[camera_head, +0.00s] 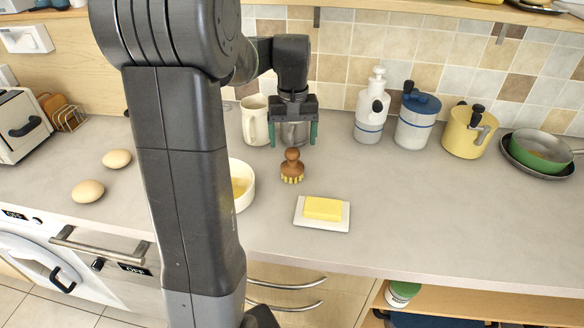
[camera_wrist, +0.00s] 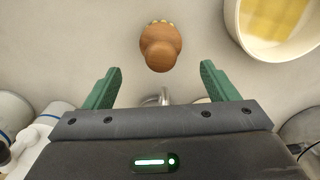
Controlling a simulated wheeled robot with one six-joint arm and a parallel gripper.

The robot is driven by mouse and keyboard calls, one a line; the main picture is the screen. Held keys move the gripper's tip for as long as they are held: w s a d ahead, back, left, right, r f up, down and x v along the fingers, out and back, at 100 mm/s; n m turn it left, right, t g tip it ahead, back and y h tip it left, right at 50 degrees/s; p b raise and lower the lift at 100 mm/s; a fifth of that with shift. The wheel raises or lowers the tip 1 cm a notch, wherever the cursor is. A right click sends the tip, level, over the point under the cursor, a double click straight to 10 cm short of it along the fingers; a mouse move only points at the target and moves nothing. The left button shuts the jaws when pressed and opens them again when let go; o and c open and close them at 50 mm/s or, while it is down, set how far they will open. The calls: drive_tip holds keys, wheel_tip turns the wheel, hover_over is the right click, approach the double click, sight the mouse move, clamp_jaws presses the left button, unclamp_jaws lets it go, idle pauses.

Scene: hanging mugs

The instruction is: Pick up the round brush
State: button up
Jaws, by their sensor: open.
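The round brush (camera_head: 292,166) stands upright on the grey counter, with a brown wooden knob on top and pale yellow bristles below. In the wrist view its round wooden knob (camera_wrist: 160,46) shows from above, ahead of and roughly between the two green fingers. My gripper (camera_head: 293,138) points down above and slightly behind the brush, with its green fingers apart and nothing between them. In the wrist view my gripper (camera_wrist: 161,82) is also open and not touching the brush.
A white bowl with yellow contents (camera_head: 241,186) stands left of the brush, partly behind my arm. A butter dish (camera_head: 322,222) lies in front. A cream mug (camera_head: 255,120) and a metal cup (camera_head: 294,132) stand behind. Canisters line the wall; the counter at right front is clear.

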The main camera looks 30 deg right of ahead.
sight(292, 150)
wheel_tip(292, 150, down, 8)
drive_tip(key=shift+a+r, duration=0.1)
drive_tip(key=shift+r, duration=0.15)
drive_tip(key=shift+c, duration=0.4)
drive_tip(key=c, duration=1.1)
drive_tip(key=shift+r, duration=0.1)
wheel_tip(292, 150, up, 10)
drive_tip(key=shift+f, duration=0.1)
